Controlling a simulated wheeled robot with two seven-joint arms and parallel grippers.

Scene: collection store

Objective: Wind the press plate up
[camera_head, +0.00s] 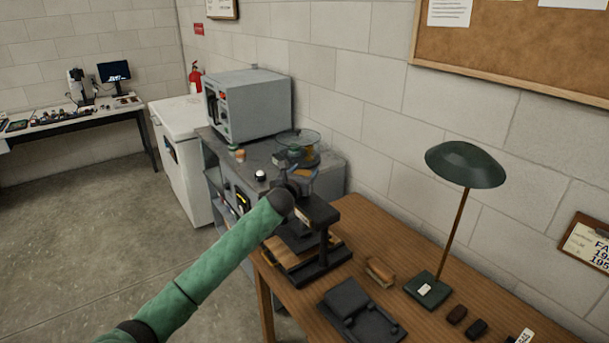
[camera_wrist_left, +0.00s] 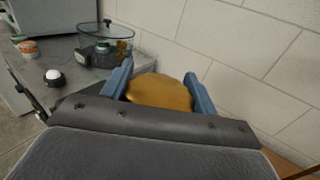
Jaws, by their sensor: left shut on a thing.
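The black press (camera_head: 325,265) stands on the left end of the wooden table. Its frame has a dark crossbar on top and a base below. A dark plate (camera_head: 296,238) shows between them, partly hidden by my arm and the frame. My left gripper (camera_head: 302,180) is at the top of the press, above the crossbar. In the left wrist view its two blue fingers (camera_wrist_left: 160,88) are shut on a rounded brass-coloured part (camera_wrist_left: 160,93), apparently the press handle. How the handle joins the spindle is hidden. My right gripper is not in view.
A lamp (camera_head: 467,166) stands on the wooden table (camera_head: 385,240), with a dark flat device (camera_head: 362,310) and a brown brush-like block (camera_head: 380,271) nearer the press. A grey bench behind holds an oven (camera_head: 250,104) and a clear bowl (camera_head: 298,140). The wall is close on the right.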

